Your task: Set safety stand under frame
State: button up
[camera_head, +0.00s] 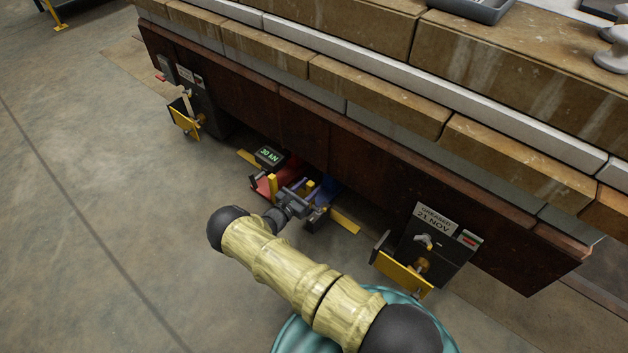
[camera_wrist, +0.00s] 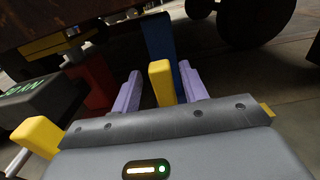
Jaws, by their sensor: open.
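A blue upright (camera_wrist: 159,48), which looks like part of the safety stand, rises beyond my fingers in the wrist view. In the head view its blue part (camera_head: 329,190) is low under the rust-brown frame (camera_head: 300,117), partly hidden by my gripper. My gripper (camera_head: 304,186) is low at the frame's near edge. In the wrist view, the two purple fingers of my gripper (camera_wrist: 160,70) are apart. A yellow post (camera_wrist: 162,84) shows between them; I cannot tell whether they touch it. A red jack-like unit (camera_wrist: 92,80) is left of the fingers.
A readout (camera_head: 270,155) showing 30 kN sits by the red unit. Black brackets with yellow plates hang at the frame's left (camera_head: 184,118) and right (camera_head: 402,274). Yellow floor marks (camera_head: 345,222) lie nearby. The floor to the left is clear. A dark wheel (camera_wrist: 248,18) stands beyond.

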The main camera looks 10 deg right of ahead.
jog(key=p+v, duration=0.4)
jog(key=v, duration=0.9)
jog(key=shift+s+p, duration=0.15)
jog(key=shift+p, duration=0.15)
jog(key=shift+d, duration=0.1)
